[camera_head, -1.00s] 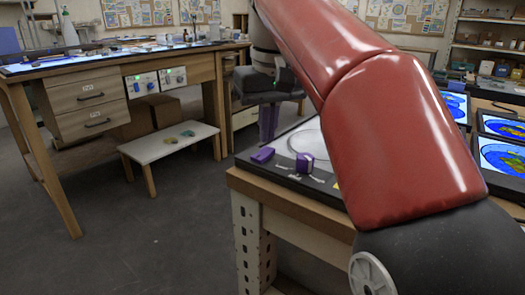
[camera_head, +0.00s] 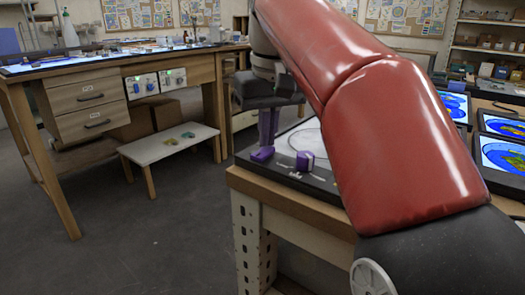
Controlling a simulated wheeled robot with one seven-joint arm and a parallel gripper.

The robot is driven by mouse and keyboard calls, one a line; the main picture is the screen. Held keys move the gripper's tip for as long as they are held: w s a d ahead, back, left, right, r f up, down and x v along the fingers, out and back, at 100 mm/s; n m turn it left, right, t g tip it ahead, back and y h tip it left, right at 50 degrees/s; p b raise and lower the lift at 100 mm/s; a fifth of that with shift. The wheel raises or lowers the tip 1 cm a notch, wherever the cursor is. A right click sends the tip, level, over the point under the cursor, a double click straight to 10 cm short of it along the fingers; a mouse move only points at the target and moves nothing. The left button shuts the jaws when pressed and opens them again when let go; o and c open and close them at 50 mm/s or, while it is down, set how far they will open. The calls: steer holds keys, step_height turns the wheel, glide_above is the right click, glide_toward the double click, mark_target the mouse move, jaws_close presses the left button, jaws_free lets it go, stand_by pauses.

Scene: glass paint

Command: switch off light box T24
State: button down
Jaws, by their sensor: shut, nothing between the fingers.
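My gripper (camera_head: 268,127) hangs pointing down, its two purple fingers together with nothing seen between them. It is over or just behind the near-left corner of a pale-topped light box (camera_head: 310,135) on the near bench. A flat purple piece (camera_head: 262,153) and an upright purple knob (camera_head: 304,161) sit on that box's dark front panel. The fingertips appear just behind the flat purple piece; I cannot tell whether they touch anything. My red arm hides much of the box. The panel markings are too small to read, so I cannot tell which box is T24.
A low white stool (camera_head: 170,145) holds small coloured pieces. Blue-lit panels (camera_head: 503,156) stand at the right. The floor between is clear.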

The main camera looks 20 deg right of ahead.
steer(key=shift+f, duration=0.25)
step_height(320, 180, up, 3)
steer(key=shift+f+p, duration=0.2)
steer(key=shift+p, duration=1.05)
steer(key=shift+r, duration=2.2)
steer(key=shift+s, duration=0.1)
